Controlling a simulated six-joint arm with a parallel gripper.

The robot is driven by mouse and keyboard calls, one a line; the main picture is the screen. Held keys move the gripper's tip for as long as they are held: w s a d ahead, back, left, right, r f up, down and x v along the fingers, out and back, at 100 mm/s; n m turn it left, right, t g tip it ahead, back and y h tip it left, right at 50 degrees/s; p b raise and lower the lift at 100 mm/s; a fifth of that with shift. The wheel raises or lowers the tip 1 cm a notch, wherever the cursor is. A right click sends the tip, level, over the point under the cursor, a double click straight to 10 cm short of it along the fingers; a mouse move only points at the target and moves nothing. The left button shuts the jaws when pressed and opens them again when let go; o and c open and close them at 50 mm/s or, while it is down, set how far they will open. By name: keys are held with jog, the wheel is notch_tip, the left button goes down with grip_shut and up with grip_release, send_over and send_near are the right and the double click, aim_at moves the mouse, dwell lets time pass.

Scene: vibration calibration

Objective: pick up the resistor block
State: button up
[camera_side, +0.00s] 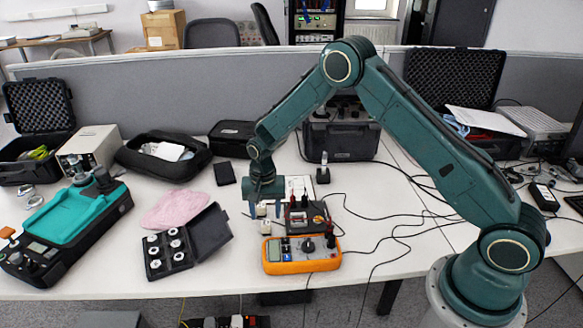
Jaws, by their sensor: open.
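My gripper (266,208) points down over the white table, left of the middle, with its two fingers apart. A small pale block (262,211) shows between or just behind the fingers; I cannot tell whether they touch it. Another small pale piece (266,228) lies just below it in the picture. A dark box with red and black terminals (306,217) stands just right of the gripper. I cannot tell for certain which of these is the resistor block.
An orange multimeter (301,254) lies in front of the gripper. An open black case of small weights (171,250) and a pink cloth (177,208) lie to the left. Black cables (385,225) cross the table at right. A dark grey case (341,139) stands behind.

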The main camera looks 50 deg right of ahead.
aim_at(266, 222)
jog(key=shift+w+f, duration=0.1)
jog(key=shift+f, duration=2.5)
jog(key=c, duration=1.1)
jog(key=shift+r, duration=0.15)
notch_tip(266, 222, up, 20)
jog(key=shift+f, duration=0.1)
